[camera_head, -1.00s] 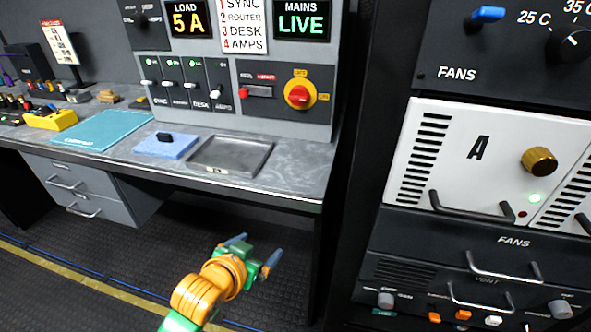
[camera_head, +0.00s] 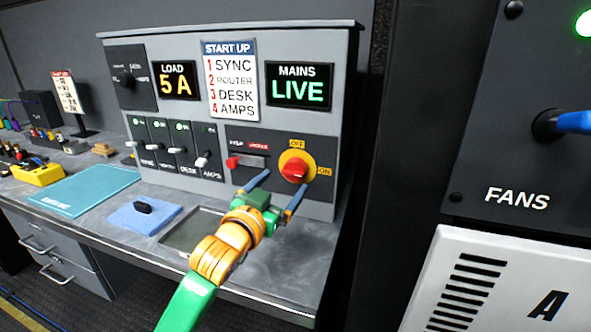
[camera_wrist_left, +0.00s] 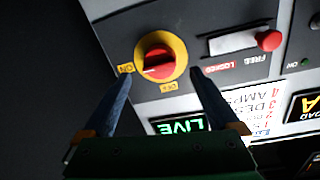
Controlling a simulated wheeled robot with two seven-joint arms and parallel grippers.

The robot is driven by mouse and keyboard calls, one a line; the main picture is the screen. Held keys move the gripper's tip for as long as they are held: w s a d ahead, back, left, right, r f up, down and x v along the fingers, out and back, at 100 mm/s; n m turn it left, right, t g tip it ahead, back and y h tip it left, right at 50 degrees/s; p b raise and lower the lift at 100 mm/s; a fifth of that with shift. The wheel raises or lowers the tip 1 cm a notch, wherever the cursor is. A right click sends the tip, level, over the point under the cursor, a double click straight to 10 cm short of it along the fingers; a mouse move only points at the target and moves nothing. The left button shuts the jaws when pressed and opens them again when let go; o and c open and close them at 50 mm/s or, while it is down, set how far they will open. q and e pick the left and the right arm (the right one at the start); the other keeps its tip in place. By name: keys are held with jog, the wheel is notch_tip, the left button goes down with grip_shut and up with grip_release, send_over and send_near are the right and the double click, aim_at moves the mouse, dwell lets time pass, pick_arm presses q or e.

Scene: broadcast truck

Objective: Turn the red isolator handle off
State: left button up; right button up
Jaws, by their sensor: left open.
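The red isolator handle (camera_head: 294,170) sits on a round yellow plate on the grey panel, with OFF above it and ON at its right. In the left wrist view the handle (camera_wrist_left: 158,62) shows upside down, its pale mark pointing towards ON. The MAINS display (camera_head: 299,85) reads LIVE. My left gripper (camera_head: 285,182) is open and empty, just in front of and slightly below the handle. In the left wrist view its fingers (camera_wrist_left: 159,76) lie either side of the handle's lower part in the picture, with no clear contact. My right gripper is out of view.
A slide with a red knob (camera_head: 233,162), at its FREE end, is left of the handle. Breaker switches (camera_head: 175,150) are further left. A blue pad (camera_head: 145,215) and a shallow tray (camera_head: 192,230) lie on the desk below. A dark rack (camera_head: 460,140) stands close at right.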

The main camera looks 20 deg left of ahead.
aim_at(291, 174)
pick_arm(q)
jog(key=shift+w+d, duration=0.15)
jog(key=shift+w, duration=1.05)
jog(key=shift+w+d, duration=0.1)
jog(key=shift+w, duration=1.05)
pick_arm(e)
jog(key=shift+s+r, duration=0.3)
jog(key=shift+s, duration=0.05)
pick_arm(q)
jog(key=shift+s+r, duration=0.1)
jog(key=shift+c, duration=0.2)
jog(key=c, duration=1.3)
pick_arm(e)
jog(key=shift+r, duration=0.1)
